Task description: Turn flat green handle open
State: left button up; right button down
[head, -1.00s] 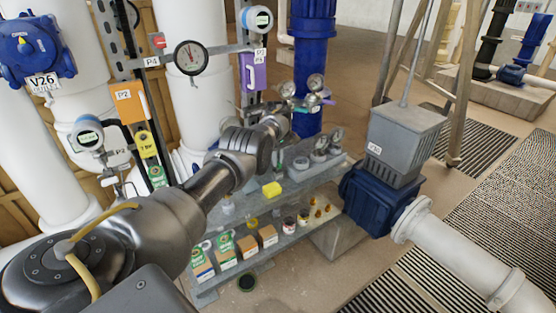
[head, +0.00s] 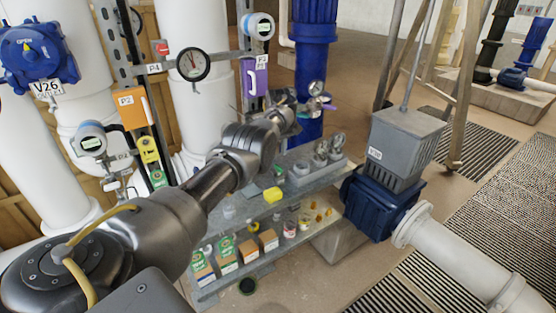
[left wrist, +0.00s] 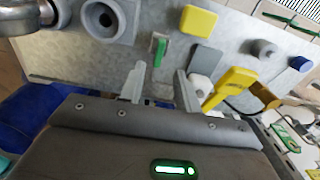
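A small flat green handle (left wrist: 160,52) shows in the left wrist view on a pale plate, just beyond and between my fingertips. No contact with the green handle shows. My right gripper is not in view.
A yellow block (left wrist: 198,21), a grey round fitting (left wrist: 103,18) and a yellow lever-like part (left wrist: 232,82) lie close around the handle. A shelf (head: 310,180) with bottles and boxes stands below my arm.

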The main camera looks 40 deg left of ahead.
aim_at(278, 166)
pick_arm(q)
jog(key=shift+r, duration=2.35)
